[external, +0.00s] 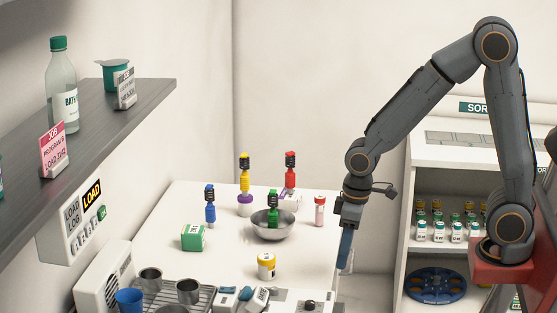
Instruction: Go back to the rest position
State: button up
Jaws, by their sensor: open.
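My gripper (346,248) hangs at the end of my raised, bent arm, over the right edge of the white table (215,275). It points downward and is open. I see nothing between its fingers, which show nearly edge-on. The items on the table stand apart from it, to its left. The nearest is a small white tube with a red cap (320,211).
A metal bowl (285,231) has a green-topped item in it. Blue, yellow and red-topped items, a green box (192,237) and a yellow jar (266,266) surround it. A shelf (110,107) overhangs at left. A cabinet with vials (438,232) stands at right.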

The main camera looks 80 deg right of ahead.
jog(key=s+a+f, duration=0.3)
jog(key=s+a, duration=0.1)
jog(key=s, duration=0.3)
jog(key=shift+s+a+f+n+g, duration=0.15)
jog(key=shift+s+a+n+g, duration=0.15)
jog(key=shift+s, duration=0.05)
